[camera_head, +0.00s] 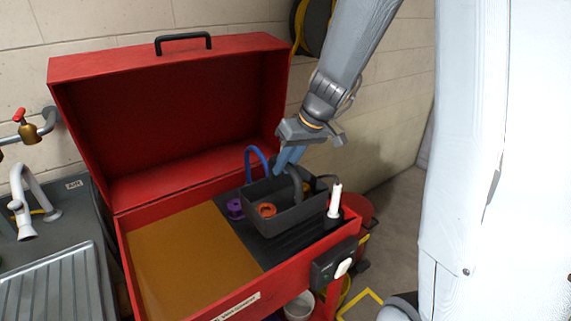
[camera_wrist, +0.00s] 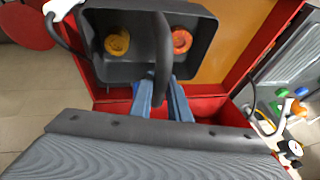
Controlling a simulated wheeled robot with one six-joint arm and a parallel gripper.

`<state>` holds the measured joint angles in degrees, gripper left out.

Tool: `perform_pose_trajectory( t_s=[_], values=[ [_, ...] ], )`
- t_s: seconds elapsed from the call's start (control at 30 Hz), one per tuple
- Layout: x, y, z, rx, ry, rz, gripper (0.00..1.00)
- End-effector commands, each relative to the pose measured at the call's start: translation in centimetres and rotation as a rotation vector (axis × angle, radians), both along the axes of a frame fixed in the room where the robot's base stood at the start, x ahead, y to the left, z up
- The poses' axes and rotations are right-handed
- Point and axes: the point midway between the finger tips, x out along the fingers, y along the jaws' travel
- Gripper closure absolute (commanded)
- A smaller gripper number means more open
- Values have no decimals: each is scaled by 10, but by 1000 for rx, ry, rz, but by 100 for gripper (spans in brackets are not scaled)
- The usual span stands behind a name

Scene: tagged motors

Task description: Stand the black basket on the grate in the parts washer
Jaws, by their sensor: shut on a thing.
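The black basket (camera_head: 290,218) is over the dark grate (camera_head: 262,248) in the right part of the open red parts washer (camera_head: 190,307). I cannot tell whether its bottom touches the grate. It looks about level and holds an orange part (camera_head: 266,210); the wrist view shows a yellow part (camera_wrist: 117,42) and an orange part (camera_wrist: 181,40) inside the basket (camera_wrist: 140,72). My gripper (camera_head: 288,162), with blue fingers, is shut on the basket's arched handle (camera_head: 296,181). The fingers (camera_wrist: 163,98) also show at the handle in the wrist view.
The washer's red lid (camera_head: 170,120) stands open behind. A brown-yellow surface (camera_head: 180,250) fills its left part. A purple part (camera_head: 235,208) and a blue hose (camera_head: 258,160) are beside the basket. A white-topped object (camera_head: 335,200) stands at the right rim. A sink (camera_head: 60,285) is at left.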

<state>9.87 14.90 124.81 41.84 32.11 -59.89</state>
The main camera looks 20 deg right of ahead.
Motion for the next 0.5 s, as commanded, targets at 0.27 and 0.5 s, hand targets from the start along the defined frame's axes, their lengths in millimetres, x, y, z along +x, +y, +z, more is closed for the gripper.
perform_pose_trajectory(
  t_s=[0.27,0.5],
  values=[
    [1,0,-21,1,-1,-1,100],
    [2,-1,-43,0,-2,-4,100]
  ],
)
